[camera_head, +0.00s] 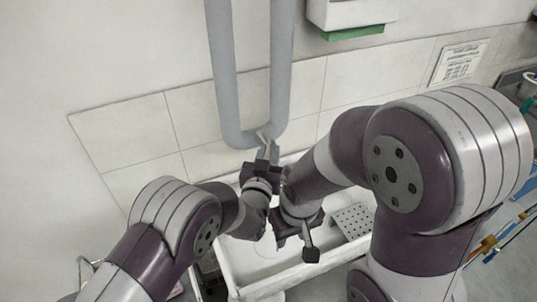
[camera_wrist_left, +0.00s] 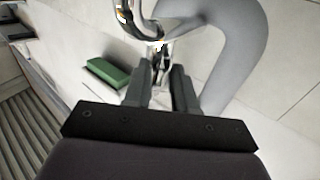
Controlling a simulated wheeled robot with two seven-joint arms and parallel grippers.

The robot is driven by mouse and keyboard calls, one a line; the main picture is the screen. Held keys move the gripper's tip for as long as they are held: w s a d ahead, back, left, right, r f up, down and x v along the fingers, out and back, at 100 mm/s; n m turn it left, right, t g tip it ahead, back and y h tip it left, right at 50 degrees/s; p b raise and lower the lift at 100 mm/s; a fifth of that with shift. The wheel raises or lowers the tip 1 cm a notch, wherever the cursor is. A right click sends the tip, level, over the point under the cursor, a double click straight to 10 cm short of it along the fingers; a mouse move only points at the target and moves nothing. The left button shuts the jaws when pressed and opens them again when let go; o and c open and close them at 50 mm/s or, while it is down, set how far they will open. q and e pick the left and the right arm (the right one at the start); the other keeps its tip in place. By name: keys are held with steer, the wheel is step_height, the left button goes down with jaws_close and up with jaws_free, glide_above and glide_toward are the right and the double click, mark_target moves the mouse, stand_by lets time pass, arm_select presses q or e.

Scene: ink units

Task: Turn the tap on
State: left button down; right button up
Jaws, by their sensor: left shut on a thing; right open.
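The tap is a shiny chrome fitting (camera_wrist_left: 157,45) in the left wrist view, in front of a thick grey pipe bend. My left gripper (camera_wrist_left: 161,72) has its two dark fingers on either side of a thin chrome part of the tap and is shut on it. In the head view my left gripper (camera_head: 263,152) is just below the pipe bend, and it hides most of the tap. My right gripper (camera_head: 297,246) is lower, over the sink, with its fingers apart and nothing seen between them.
A grey U-shaped pipe (camera_head: 283,75) hangs on the tiled wall above the white sink (camera_head: 268,287). A perforated drain plate (camera_head: 352,221) is in the sink. A white box with a green underside (camera_head: 353,33) is on the wall. My two arms are close together over the sink.

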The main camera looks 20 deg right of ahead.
arm_select(q)
steer(key=shift+w+r, duration=0.1)
steer(key=shift+r, duration=0.2)
steer(key=c, duration=0.9)
jaws_free()
steer(key=shift+f, duration=0.1)
steer(key=shift+s+a+f, duration=0.1)
steer(key=shift+s+a, duration=0.1)
steer(key=shift+s, duration=0.2)
steer(key=p+v, duration=0.1)
steer(key=v, duration=1.1)
steer(key=shift+p, duration=0.35)
